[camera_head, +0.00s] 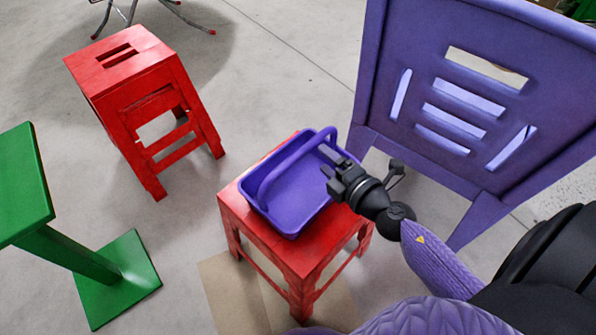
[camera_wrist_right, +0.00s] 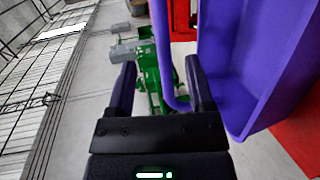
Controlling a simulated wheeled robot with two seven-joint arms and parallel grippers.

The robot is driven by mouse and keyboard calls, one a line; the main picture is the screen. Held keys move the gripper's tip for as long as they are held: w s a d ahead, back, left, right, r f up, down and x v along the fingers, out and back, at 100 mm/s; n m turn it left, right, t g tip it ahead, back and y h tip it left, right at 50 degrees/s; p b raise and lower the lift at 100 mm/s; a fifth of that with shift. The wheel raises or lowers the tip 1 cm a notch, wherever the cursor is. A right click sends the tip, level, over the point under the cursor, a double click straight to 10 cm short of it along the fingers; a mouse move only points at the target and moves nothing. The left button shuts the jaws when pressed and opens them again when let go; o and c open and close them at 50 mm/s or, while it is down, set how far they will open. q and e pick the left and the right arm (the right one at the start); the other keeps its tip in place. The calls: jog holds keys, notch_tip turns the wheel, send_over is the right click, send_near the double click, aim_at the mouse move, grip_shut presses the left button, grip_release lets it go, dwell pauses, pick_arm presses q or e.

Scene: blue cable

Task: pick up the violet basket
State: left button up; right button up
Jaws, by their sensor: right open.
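The violet basket (camera_head: 268,216) stands upright and looks empty on a red stool (camera_head: 318,256) in the middle of the head view. Its handle (camera_head: 291,161) arches up over it. My right gripper (camera_head: 332,172) is over the right side of the basket with its jaws open. In the right wrist view, the handle (camera_wrist_right: 164,50) runs between the open fingers of the gripper (camera_wrist_right: 160,78), closer to the right finger. The basket wall (camera_wrist_right: 235,75) is to the right there. Whether the fingers touch the handle cannot be told. My left gripper is not in view.
A violet chair (camera_head: 440,75) stands close behind my right arm. Another red stool (camera_head: 125,65) is at the upper left, and a green stand (camera_head: 75,255) is at the left. Open grey floor (camera_head: 280,75) lies between them.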

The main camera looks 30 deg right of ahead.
aim_at(307, 152)
jog(key=x, duration=0.5)
jog(key=a+b+x, duration=0.1)
jog(key=x, duration=0.2)
jog(key=shift+w+f, duration=0.2)
jog(key=shift+f, duration=0.1)
grip_shut()
dwell(0.4)
dwell(0.4)
